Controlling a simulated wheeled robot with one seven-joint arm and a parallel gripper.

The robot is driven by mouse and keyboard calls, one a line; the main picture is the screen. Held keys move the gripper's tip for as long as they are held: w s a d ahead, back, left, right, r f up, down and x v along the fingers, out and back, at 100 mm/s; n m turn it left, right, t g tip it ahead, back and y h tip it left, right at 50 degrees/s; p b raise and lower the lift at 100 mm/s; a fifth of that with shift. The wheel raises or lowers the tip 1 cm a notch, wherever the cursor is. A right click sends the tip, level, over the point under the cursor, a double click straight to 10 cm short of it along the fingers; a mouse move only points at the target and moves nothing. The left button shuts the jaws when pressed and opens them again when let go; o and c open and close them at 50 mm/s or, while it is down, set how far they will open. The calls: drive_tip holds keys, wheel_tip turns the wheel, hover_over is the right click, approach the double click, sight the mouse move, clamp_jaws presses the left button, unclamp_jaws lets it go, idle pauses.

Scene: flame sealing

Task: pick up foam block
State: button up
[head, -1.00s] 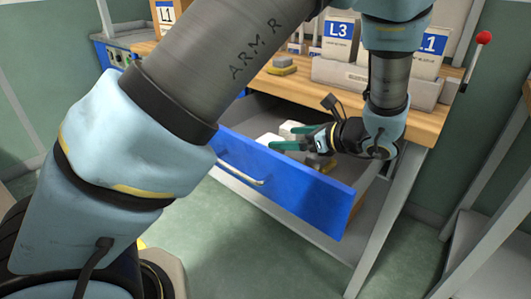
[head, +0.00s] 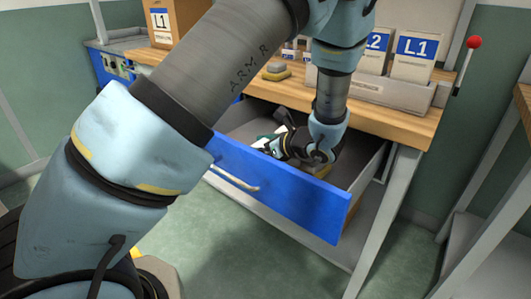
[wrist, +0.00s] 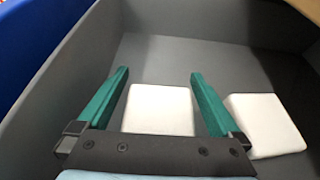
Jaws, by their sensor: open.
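Two white blocks lie on the grey floor of the open drawer in the wrist view. One white block (wrist: 158,112) shows between my gripper's two green fingers. The other white block (wrist: 266,124) lies just right of the right finger. My gripper (wrist: 159,74) is open, with nothing held. In the head view my gripper (head: 268,142) is down inside the drawer and hides most of the blocks. Whether the fingers reach down beside the middle block or stay above it, I cannot tell.
The blue-fronted drawer (head: 285,201) is pulled out, its grey walls close around my gripper. A yellow-and-grey item (head: 276,71) sits on the wooden bench top. A rack with labelled packets (head: 412,62) stands on the bench. A red-knobbed lever (head: 474,42) is at the right.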

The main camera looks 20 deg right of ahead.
drive_tip(key=c, duration=1.2)
